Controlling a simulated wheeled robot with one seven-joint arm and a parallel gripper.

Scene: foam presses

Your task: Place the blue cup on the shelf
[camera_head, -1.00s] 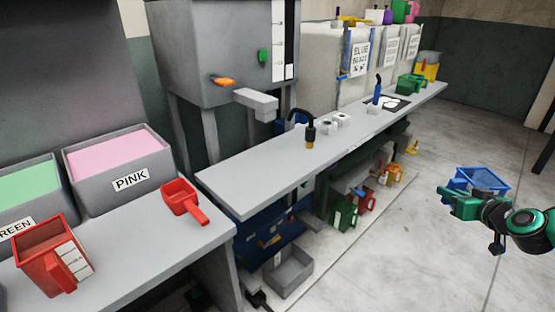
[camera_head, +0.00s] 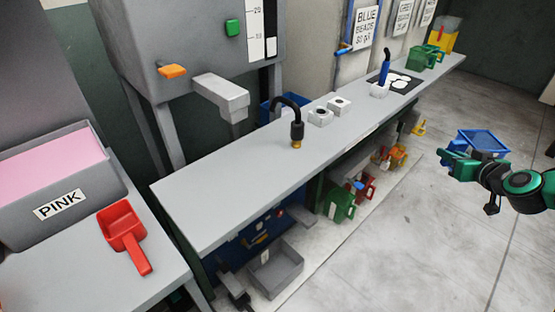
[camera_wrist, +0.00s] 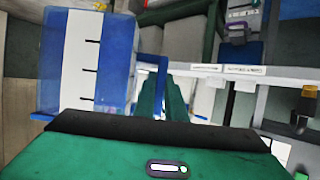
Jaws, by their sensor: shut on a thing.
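The blue cup (camera_head: 483,143) is held out at the right of the head view, above open floor. My gripper (camera_head: 457,156) is shut on it, with the cup's open top facing up. In the wrist view the blue cup (camera_wrist: 120,65), with a white strip of black marks, stands left of my green fingers (camera_wrist: 165,95); the grip point is partly hidden. A low pale shelf-like surface (camera_head: 385,198) under the long bench carries green (camera_head: 341,204), red and orange cups. A white rail with small labels (camera_wrist: 244,70) crosses the wrist view; I cannot tell which shelf it belongs to.
The long grey bench (camera_head: 215,190) holds a black-necked nozzle (camera_head: 297,125), white blocks and green containers (camera_head: 427,58). A red scoop (camera_head: 122,228) lies at left by the pink bin (camera_head: 45,180). A grey bin (camera_head: 275,272) sits low. The floor at right is clear.

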